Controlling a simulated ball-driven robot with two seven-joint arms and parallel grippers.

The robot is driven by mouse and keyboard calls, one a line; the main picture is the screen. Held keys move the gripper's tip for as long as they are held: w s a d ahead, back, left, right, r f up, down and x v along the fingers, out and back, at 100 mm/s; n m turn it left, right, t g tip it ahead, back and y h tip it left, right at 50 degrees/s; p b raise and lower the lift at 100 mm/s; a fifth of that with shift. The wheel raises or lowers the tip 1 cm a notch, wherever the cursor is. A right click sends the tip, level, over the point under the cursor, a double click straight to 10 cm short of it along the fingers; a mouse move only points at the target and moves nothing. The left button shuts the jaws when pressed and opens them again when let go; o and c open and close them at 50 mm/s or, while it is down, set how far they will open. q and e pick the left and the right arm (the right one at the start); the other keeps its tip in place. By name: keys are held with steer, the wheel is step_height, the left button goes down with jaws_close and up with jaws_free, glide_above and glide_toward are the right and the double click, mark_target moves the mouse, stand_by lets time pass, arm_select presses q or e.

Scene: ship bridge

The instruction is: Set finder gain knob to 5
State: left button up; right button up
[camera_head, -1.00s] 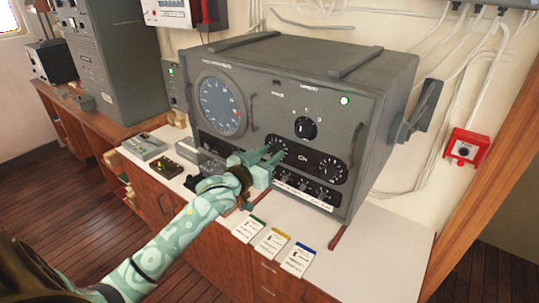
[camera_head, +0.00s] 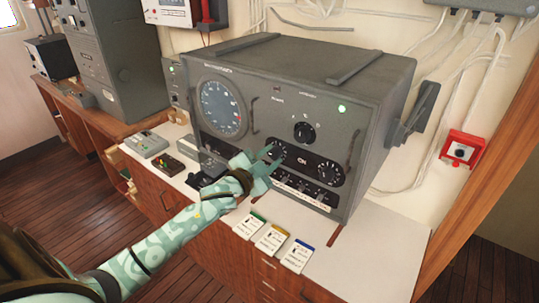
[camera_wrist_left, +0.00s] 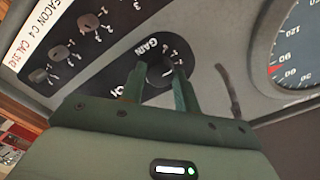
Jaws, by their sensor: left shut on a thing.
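The gain knob (camera_wrist_left: 160,76) is a dark round knob on the front panel of a grey radio direction finder cabinet (camera_head: 300,85). The word GAIN and a few scale figures show beside it in the wrist view, which sees the panel turned over. My left gripper (camera_wrist_left: 159,88) is shut on this knob, one finger on each side. In the head view my left gripper (camera_head: 268,159) reaches the panel at the left end of the dark strip, and its fingers largely cover the knob. I cannot read the knob's pointer setting. My right gripper is not in view.
A similar knob (camera_head: 329,172) sits at the strip's right end, and a larger selector (camera_head: 304,131) above. A row of small knobs lies below. Coloured cards (camera_head: 271,239) lie on the white counter (camera_head: 350,250). A handle (camera_head: 355,155) stands out from the panel.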

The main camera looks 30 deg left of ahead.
arm_select(q)
steer(key=m, duration=0.4)
steer(key=shift+m+p, duration=0.3)
steer(key=m, duration=0.5)
steer(key=shift+m, duration=0.3)
steer(key=m, duration=0.5)
steer(key=shift+p, duration=0.35)
steer(key=shift+m, duration=2.7)
steer(key=o, duration=1)
steer(key=shift+c, duration=0.2)
